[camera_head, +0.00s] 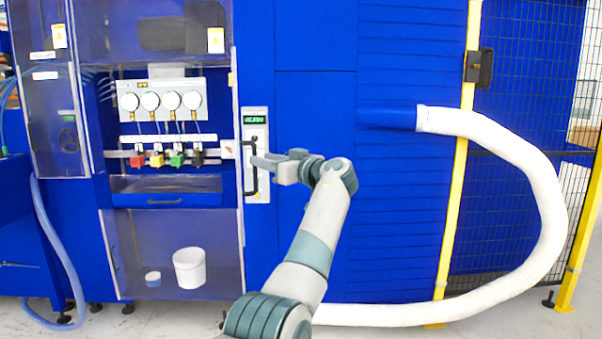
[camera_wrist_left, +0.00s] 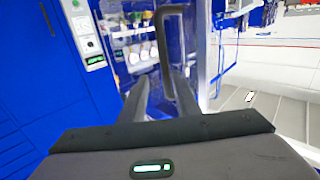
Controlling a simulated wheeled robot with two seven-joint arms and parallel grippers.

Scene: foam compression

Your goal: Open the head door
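A black bar handle (camera_head: 249,168) stands upright on a narrow light plate with a small green display (camera_head: 255,119), on the front of the blue machine. A clear-panelled door (camera_head: 150,28) is to its upper left and looks closed; I cannot tell which panel the handle belongs to. My left gripper (camera_head: 262,163) is at the handle's height, with its fingertips close to it. In the left wrist view the left gripper's fingers (camera_wrist_left: 161,92) are apart, and the handle (camera_wrist_left: 164,55) shows between them, nearer the right finger. I cannot tell whether they touch. My right gripper is not in view.
Gauges (camera_head: 171,100) and coloured valves (camera_head: 157,160) sit in a recess left of the handle. A white bucket (camera_head: 189,268) is behind the lower clear panel. A thick white hose (camera_head: 545,190) loops out on the right, beside a yellow-framed mesh fence (camera_head: 520,60).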

